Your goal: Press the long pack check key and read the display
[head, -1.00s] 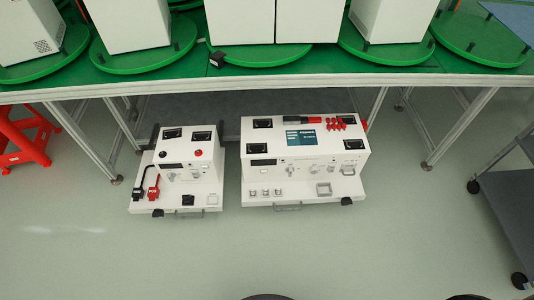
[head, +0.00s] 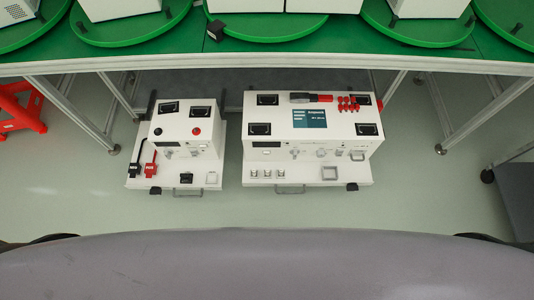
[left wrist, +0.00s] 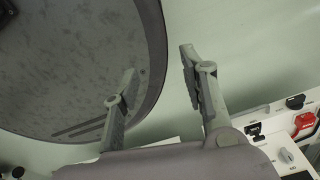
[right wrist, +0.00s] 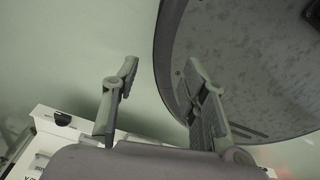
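The long white pack (head: 225,190) stands on the floor under the green table in the head view. My right gripper (right wrist: 161,64) is open and empty, above and apart from a white unit (right wrist: 45,125).
A shorter white pack (head: 185,140) with red and black connectors stands left of the long one. The table (head: 250,50) and its metal legs overhang behind. A red stool (head: 20,108) is at far left, a grey cart (head: 518,190) at right. Floor between is clear.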

